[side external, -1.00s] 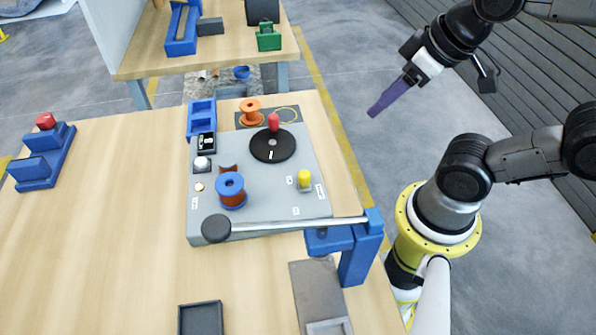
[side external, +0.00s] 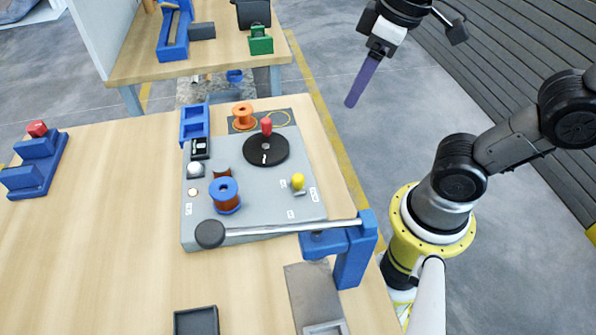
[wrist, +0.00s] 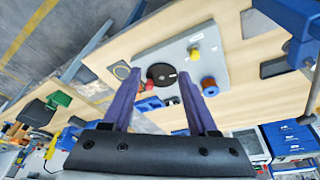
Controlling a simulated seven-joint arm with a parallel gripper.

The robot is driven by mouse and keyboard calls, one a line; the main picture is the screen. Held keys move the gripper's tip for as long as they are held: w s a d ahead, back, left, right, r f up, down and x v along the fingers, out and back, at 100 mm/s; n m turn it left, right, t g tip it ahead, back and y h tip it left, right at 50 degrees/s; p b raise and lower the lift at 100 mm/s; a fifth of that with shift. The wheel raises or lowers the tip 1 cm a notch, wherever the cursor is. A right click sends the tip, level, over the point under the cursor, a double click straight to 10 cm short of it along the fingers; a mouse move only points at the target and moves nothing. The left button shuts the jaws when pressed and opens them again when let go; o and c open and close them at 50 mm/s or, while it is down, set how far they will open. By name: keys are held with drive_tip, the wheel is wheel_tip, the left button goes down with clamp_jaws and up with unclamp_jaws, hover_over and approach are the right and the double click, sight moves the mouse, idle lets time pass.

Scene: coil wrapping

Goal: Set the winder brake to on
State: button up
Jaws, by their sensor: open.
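The winder is a grey plate (side external: 262,208) on the wooden bench. A yellow-knobbed lever (side external: 298,181), which looks like the brake, stands near its right edge beside small white labels too small to read. The knob also shows in the wrist view (wrist: 194,55). A black disc (side external: 266,150) with a red crank knob (side external: 266,125) sits behind it. My gripper (side external: 350,102) is high in the air, to the right of the plate and beyond the bench edge. In the wrist view its two purple fingers (wrist: 158,78) are spread apart with nothing held between them.
A silver rod with a black ball (side external: 210,234) crosses the plate's front edge from a blue bracket (side external: 352,258).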

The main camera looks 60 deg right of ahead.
sight(298, 177)
drive_tip(key=w+a+f+n+g, duration=0.25)
drive_tip(key=w+a+n, duration=0.2)
drive_tip(key=a, duration=0.55)
drive_tip(key=shift+g, duration=0.45)
drive_tip(key=f, duration=1.3)
drive_tip(key=shift+w+d+f, duration=0.15)
drive_tip(key=shift+w+f, duration=0.05)
drive_tip(key=shift+w, duration=0.15)
clamp_jaws()
